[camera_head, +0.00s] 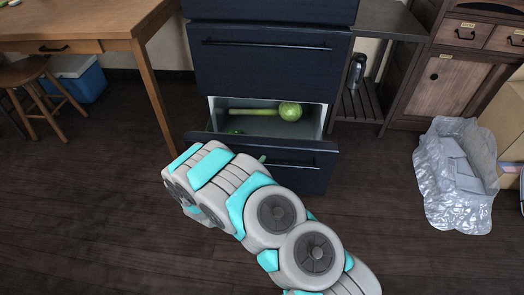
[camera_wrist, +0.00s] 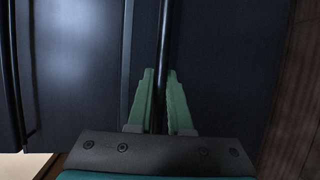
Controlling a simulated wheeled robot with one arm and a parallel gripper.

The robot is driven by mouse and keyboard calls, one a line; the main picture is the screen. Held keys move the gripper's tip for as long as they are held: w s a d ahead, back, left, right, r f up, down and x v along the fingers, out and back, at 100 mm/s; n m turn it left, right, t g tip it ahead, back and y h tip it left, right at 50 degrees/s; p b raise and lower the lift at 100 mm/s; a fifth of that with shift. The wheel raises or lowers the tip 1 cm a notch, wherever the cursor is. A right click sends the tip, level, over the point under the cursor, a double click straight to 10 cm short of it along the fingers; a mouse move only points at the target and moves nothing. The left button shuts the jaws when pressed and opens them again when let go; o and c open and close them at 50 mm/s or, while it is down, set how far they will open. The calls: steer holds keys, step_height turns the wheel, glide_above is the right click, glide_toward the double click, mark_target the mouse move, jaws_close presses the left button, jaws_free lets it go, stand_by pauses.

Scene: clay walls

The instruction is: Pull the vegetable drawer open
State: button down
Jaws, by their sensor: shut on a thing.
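The vegetable drawer (camera_head: 312,182) is the dark low drawer of the cabinet, and it stands partly open. Inside its pale interior lie a round green vegetable (camera_head: 290,111), a long pale green one (camera_head: 250,112) and a small green piece near the front left. The drawer's dark bar handle (camera_head: 300,166) runs across its front. My gripper (camera_wrist: 161,78) has its green fingers on either side of the handle bar (camera_wrist: 165,40) in the wrist view and is shut on it. In the head view my arm hides most of the gripper and the left part of the drawer front.
Another dark drawer (camera_head: 270,60) above is shut. A wooden table (camera_head: 95,22), a stool (camera_head: 30,85) and a blue cooler (camera_head: 80,78) stand at left. The dark floor before the drawer is clear apart from my arm.

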steer(key=s+p, duration=0.1)
steer(key=s, duration=1.2)
steer(key=shift+a, duration=0.2)
steer(key=c, duration=0.8)
jaws_free()
steer(key=shift+c, duration=0.2)
steer(key=shift+a, duration=0.1)
steer(key=v, duration=0.7)
steer(key=shift+s+b, duration=0.25)
steer(key=shift+b, duration=0.05)
steer(key=shift+a+r, duration=0.1)
